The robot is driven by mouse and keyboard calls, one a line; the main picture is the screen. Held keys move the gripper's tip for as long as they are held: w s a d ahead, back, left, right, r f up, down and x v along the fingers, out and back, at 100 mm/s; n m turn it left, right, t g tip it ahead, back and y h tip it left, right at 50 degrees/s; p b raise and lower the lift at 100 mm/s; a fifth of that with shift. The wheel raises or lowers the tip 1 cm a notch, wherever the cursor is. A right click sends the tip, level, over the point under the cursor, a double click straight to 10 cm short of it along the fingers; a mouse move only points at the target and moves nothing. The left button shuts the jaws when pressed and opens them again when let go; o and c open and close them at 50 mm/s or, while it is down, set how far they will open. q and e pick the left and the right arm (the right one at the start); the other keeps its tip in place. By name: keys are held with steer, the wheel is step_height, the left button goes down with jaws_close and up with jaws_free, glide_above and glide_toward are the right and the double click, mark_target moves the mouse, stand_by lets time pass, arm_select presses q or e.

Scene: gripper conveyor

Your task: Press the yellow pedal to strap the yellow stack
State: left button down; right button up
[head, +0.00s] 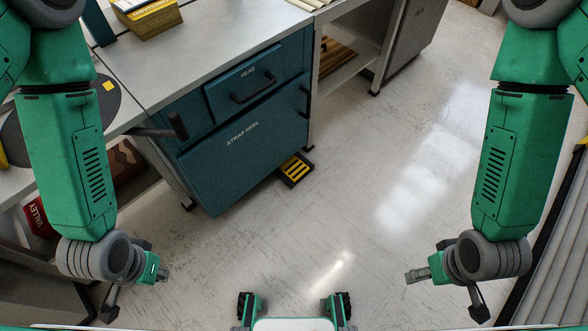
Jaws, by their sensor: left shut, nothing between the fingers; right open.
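The yellow pedal (295,170), with dark slots in a dark frame, sits on the floor at the foot of the teal strapping cabinet (240,140). The yellow stack (150,17) lies on the grey top at the upper left, partly cut off by the frame edge. My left gripper (135,290) hangs at the lower left, shut and empty, well apart from the pedal. My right gripper (447,285) hangs at the lower right, open and empty, also far from the pedal.
The cabinet has a dark handle (254,88) on its drawer and a dark lever (160,130) sticking out at its left. Shelving (345,70) stands behind it. A grey slatted unit (555,260) stands at the right edge. The pale floor (390,180) in the middle is clear.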

jaws_close()
stand_by(1.4)
